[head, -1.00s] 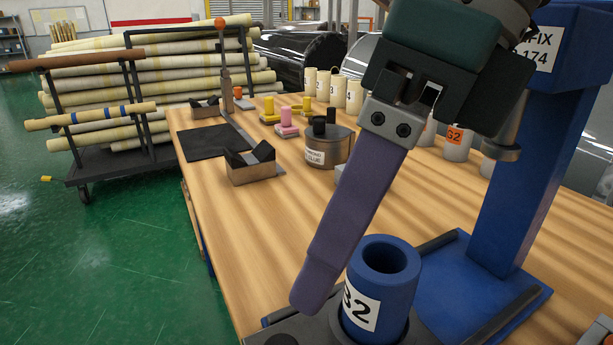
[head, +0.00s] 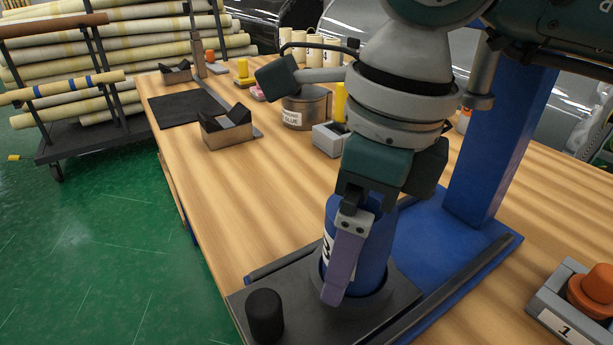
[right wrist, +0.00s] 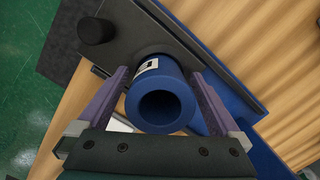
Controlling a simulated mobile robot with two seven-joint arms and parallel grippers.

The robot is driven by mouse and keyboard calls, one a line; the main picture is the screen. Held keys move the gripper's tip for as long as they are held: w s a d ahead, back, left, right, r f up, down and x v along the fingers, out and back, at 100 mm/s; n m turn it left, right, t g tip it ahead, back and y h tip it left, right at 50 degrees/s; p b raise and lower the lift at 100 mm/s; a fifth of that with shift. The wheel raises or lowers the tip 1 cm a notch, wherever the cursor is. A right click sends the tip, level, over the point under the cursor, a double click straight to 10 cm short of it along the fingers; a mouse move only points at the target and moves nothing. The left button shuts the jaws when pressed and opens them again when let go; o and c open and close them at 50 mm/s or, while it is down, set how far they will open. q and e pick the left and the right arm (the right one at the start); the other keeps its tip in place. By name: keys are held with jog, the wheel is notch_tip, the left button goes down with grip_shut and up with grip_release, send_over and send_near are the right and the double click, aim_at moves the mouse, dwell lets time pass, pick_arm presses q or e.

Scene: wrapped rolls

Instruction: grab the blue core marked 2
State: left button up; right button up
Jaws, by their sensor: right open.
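The blue core (head: 376,250) stands upright in a round seat in the dark plate (head: 300,285) of the blue fixture. Its white label is partly covered by my finger in the head view, with only part of the marking showing. My right gripper (head: 342,292) points down over the core. In the right wrist view the core (right wrist: 165,80) sits between the two purple fingers of the right gripper (right wrist: 160,75), its hollow end facing the camera. The jaws are open, one finger on each side. In the head view the far finger is hidden. My left gripper is not in view.
The blue fixture post (head: 490,150) rises close behind my right arm. A black knob (head: 265,314) stands at the plate's front corner. A grey box marked 1 (head: 568,318) with an orange piece is at right. A metal glue pot (head: 306,107) stands farther back.

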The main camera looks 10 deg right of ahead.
jog(key=c, duration=1.4)
jog(key=shift+c, duration=0.4)
jog(key=shift+r, duration=0.15)
